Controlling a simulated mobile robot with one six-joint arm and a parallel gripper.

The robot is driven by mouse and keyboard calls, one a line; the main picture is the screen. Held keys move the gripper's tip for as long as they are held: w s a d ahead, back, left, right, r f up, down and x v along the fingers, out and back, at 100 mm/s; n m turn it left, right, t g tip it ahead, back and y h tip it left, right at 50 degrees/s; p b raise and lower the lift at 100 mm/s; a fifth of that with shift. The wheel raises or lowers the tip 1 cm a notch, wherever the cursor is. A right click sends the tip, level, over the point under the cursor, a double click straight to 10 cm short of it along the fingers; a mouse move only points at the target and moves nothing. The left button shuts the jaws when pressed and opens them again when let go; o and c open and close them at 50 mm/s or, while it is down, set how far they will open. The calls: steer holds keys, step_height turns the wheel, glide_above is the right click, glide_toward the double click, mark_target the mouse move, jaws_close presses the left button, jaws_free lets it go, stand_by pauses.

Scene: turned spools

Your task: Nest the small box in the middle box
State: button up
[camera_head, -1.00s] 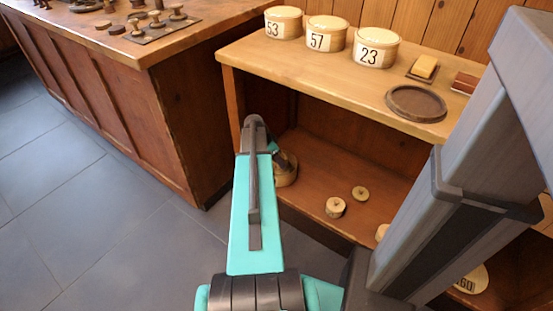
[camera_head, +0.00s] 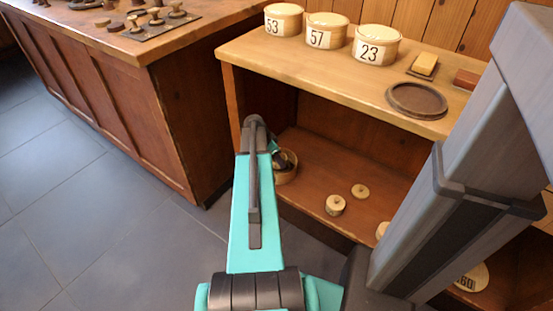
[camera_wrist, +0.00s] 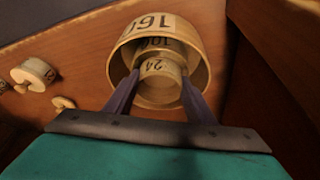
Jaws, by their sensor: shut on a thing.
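The small box (camera_wrist: 160,68), a pale round box marked 24, is between the two fingers of my gripper (camera_wrist: 160,80) in the wrist view. My gripper is shut on it. Behind it shows the rim of the middle box (camera_wrist: 153,43), its number partly hidden. In the head view, the larger box (camera_head: 287,179) is on the lower shelf, partly behind my arm.
The shelf's side wall (camera_wrist: 275,60) is close on the right in the wrist view. Round boxes marked 53, 57 and 23 (camera_head: 376,46) and a dark round tray (camera_head: 416,99) stand on top.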

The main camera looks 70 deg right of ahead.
steer(key=shift+f, duration=0.2)
stand_by(0.5)
steer(key=o, duration=1.6)
steer(key=shift+r+p, duration=0.5)
steer(key=shift+r, duration=0.35)
steer(key=shift+r+p, duration=2)
steer(key=shift+r, duration=1.4)
